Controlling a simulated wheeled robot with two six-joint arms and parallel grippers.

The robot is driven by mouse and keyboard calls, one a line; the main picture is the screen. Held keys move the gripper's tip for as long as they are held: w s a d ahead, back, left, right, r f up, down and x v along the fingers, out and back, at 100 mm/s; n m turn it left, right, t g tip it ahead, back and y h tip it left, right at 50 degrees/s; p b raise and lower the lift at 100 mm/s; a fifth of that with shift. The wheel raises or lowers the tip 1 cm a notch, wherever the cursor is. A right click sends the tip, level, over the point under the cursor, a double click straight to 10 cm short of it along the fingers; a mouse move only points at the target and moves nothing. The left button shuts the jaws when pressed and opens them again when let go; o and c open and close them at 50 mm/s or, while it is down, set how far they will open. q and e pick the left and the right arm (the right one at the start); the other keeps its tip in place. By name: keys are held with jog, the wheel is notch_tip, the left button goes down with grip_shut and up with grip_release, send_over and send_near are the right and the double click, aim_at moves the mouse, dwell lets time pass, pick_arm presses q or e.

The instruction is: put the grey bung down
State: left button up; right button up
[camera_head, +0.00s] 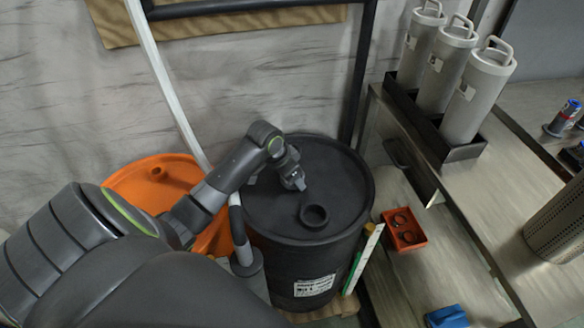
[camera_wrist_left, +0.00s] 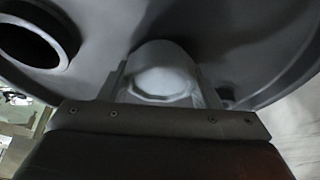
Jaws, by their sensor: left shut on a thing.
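My left gripper (camera_head: 291,178) is over the lid of the black drum (camera_head: 268,207), near the lid's middle. It is shut on the grey bung (camera_wrist_left: 160,74), which sits between the fingers in the left wrist view. In the head view the bung is mostly hidden by the gripper. I cannot tell whether the bung touches the lid. A round raised opening (camera_head: 314,214) on the lid lies in front of the gripper; it also shows at upper left in the left wrist view (camera_wrist_left: 33,48). My right gripper is not in view.
An orange drum (camera_head: 150,178) stands left of the black one, partly behind my arm. A pale lance (camera_head: 166,75) slants down between them. An orange tray (camera_head: 405,236) with dark rings is at right. Grey canisters (camera_head: 478,95) stand in a rack. The lid's right side is clear.

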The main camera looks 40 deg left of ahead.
pick_arm(q)
jog(key=o, duration=1)
jog(key=shift+o, duration=0.2)
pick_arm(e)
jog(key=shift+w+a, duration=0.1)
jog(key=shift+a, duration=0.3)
pick_arm(q)
jog(key=shift+r, duration=0.1)
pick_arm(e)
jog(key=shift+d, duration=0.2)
pick_arm(q)
jog(key=shift+a+r, duration=0.1)
jog(key=shift+r, duration=0.3)
jog(key=p+v, duration=0.1)
jog(key=v, duration=1)
jog(key=shift+s+p, duration=0.2)
jog(key=shift+p, duration=0.1)
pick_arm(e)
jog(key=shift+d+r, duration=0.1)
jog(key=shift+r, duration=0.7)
